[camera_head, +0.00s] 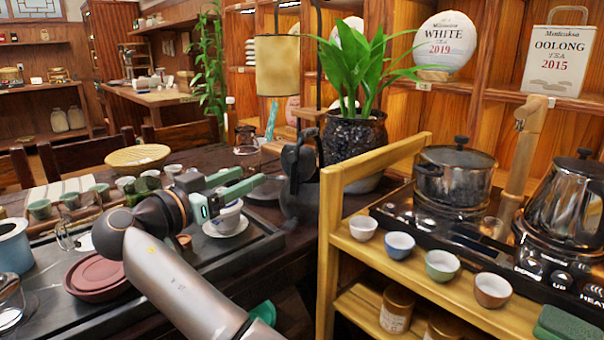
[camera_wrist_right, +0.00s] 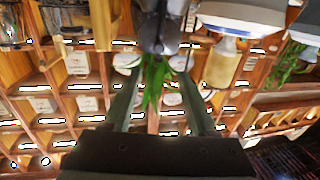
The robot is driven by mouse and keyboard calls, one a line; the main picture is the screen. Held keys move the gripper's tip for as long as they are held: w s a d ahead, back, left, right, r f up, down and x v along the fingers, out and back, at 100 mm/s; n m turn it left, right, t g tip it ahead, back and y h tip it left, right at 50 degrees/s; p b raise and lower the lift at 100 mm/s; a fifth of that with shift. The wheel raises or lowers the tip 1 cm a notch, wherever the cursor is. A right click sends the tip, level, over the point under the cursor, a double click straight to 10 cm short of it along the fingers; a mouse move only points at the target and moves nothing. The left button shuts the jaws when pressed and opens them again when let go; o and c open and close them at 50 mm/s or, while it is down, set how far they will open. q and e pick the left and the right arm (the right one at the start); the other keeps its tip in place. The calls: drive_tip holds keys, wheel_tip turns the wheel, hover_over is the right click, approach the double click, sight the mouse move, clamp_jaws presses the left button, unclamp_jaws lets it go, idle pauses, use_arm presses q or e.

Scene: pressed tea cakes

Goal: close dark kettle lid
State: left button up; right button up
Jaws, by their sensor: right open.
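The dark kettle (camera_head: 302,190) stands on the dark table just left of the yellow wooden shelf, in front of the potted plant. Its outline is dark on dark, and I cannot tell how its lid sits. My right gripper (camera_head: 253,177) reaches in from the left of the kettle, fingers pointing at it. Its green fingers are apart with nothing between them, and a small gap to the kettle shows. In the right wrist view, a dark shape (camera_wrist_right: 160,32), apparently the kettle, lies beyond the fingertips. My left gripper is not in view.
A white cup on a saucer (camera_head: 226,227) sits just below my right gripper. The potted plant (camera_head: 352,140) stands behind the kettle. The yellow shelf (camera_head: 328,245) is close on the right, with several small cups, a steel pot (camera_head: 452,180) and a shiny kettle (camera_head: 570,205).

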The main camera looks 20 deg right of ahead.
sight(291, 157)
drive_tip(key=p+x, duration=0.1)
drive_tip(key=x, duration=1.1)
drive_tip(key=shift+s+d+p, duration=0.1)
drive_tip(key=shift+d+p, duration=0.1)
drive_tip(key=shift+p, duration=0.1)
clamp_jaws()
idle(0.8)
